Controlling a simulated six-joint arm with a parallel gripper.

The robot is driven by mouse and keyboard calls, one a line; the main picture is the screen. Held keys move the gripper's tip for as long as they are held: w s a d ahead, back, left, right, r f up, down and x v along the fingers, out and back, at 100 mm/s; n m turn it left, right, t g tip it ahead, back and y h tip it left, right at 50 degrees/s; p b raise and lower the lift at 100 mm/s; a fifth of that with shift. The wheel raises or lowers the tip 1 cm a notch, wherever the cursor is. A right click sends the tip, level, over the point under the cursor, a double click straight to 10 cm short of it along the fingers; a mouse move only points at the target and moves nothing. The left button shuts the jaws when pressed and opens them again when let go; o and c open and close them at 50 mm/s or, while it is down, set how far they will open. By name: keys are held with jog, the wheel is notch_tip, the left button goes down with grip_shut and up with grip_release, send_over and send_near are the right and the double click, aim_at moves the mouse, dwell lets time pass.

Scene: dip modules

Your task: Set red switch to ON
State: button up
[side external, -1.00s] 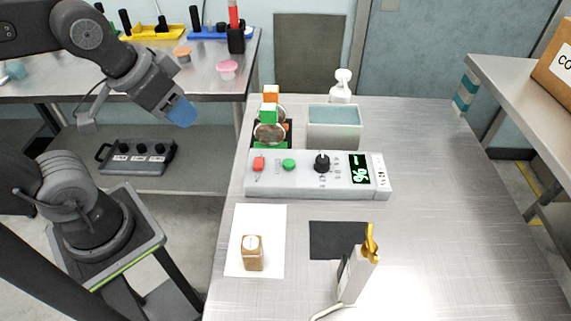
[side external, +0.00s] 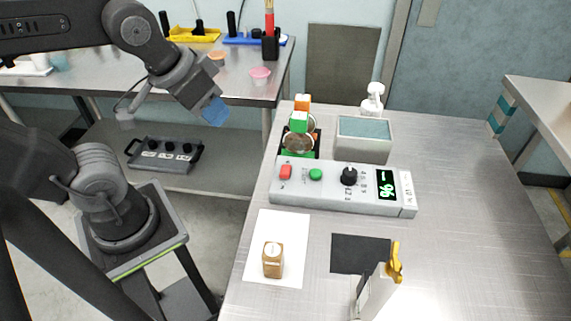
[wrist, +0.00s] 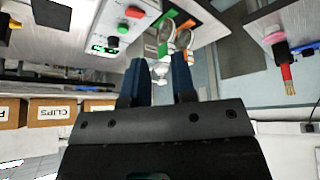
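The red switch (side external: 286,172) sits at the left end of a grey control module (side external: 330,196) on the steel table. Its ON or OFF position is too small to read. Beside it on the module are a green button (side external: 316,174), a black knob (side external: 349,176) and a lit green display (side external: 387,186). My gripper (side external: 215,111) is raised up and left of the module, apart from it. In the wrist view its blue fingers (wrist: 161,82) are open with nothing between them. The red switch also shows in the wrist view (wrist: 134,12), beyond the fingers.
Round gauges (side external: 298,142) with green and orange blocks stand behind the switch, beside a grey bin (side external: 363,139). The right of the table is clear.

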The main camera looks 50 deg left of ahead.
jog(key=n, duration=0.2)
jog(key=w, duration=0.1)
jog(key=shift+w+d+r+n+g, duration=0.1)
jog(key=shift+d+r+n+g, duration=0.15)
jog(key=shift+n+g, duration=0.15)
jog(key=shift+c, duration=1.4)
jog(key=w+n+g, duration=0.1)
jog(key=n, duration=0.2)
jog(key=w+d+n, duration=0.1)
jog(key=w+n, duration=0.1)
jog(key=n, duration=0.1)
jog(key=w+n+g, duration=0.1)
jog(key=n, duration=0.2)
jog(key=shift+w+d+r+n+g+h, duration=0.15)
jog(key=shift+w+r+n+g+h, duration=0.15)
jog(key=shift+r+n+h, duration=0.1)
grip_shut()
jog(key=w+d+f+n+g, duration=0.1)
jog(key=w+n, duration=0.5)
jog(key=n, duration=0.7)
jog(key=d+g, duration=0.1)
jog(key=g, duration=0.1)
jog(key=shift+w+d+f+n+g+h, duration=0.2)
jog(key=shift+w+f+n+g+h, duration=0.1)
jog(key=shift+n+h, duration=0.1)
